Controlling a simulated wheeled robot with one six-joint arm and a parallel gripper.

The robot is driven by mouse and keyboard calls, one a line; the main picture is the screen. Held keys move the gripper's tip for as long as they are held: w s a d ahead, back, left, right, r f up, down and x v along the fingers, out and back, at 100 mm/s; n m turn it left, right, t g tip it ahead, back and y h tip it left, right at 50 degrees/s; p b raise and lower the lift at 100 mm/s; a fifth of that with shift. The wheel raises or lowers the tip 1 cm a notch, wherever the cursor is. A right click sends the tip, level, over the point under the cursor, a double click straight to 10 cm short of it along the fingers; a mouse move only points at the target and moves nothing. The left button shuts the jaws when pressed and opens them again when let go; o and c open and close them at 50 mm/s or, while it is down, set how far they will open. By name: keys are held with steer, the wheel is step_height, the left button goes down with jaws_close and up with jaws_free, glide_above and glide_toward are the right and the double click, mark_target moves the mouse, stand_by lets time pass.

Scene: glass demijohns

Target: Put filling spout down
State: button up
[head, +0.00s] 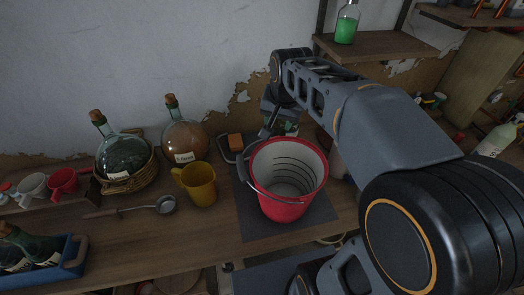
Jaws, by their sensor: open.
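My gripper (272,127) points down behind the red bucket (286,204), at the back of the bench. My forearm and wrist partly hide it, and I see nothing clearly held in it. The jaws are open. A dark grey curved piece (243,170), which may be the filling spout, is beside the bucket's left rim. I cannot tell whether it touches the bucket. The red bucket is upright, with a pale ringed inside and a wire handle, and looks empty. It stands on a dark mat (263,229).
Left of the bucket are a yellow jug (197,186), a ladle (163,205), a brown demijohn (186,141) and a green demijohn (119,151) in a basket. An orange sponge (236,142) lies close to my gripper. A shelf (382,48) holds a green bottle (346,27).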

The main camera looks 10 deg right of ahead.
steer(key=w+d+f+m+g+b, duration=0.1)
steer(key=w+f+m+b, duration=0.1)
steer(key=w+f+m, duration=0.5)
steer(key=w+d+f+g+b, duration=0.1)
steer(key=w+f, duration=0.5)
steer(key=w, duration=0.4)
steer(key=w+f+m, duration=0.1)
steer(key=w+f, duration=0.1)
steer(key=f, duration=0.3)
steer(key=w+f+m+g, duration=0.1)
steer(key=f, duration=0.5)
steer(key=w+f+m, duration=0.1)
steer(key=w+f, duration=0.1)
steer(key=f, duration=0.4)
steer(key=shift+w+f+m+g, duration=0.1)
steer(key=shift+w+m+g, duration=0.2)
steer(key=shift+m, duration=0.1)
steer(key=shift+f+p, duration=0.95)
steer(key=shift+f, duration=2.35)
steer(key=shift+c, duration=0.3)
jaws_close()
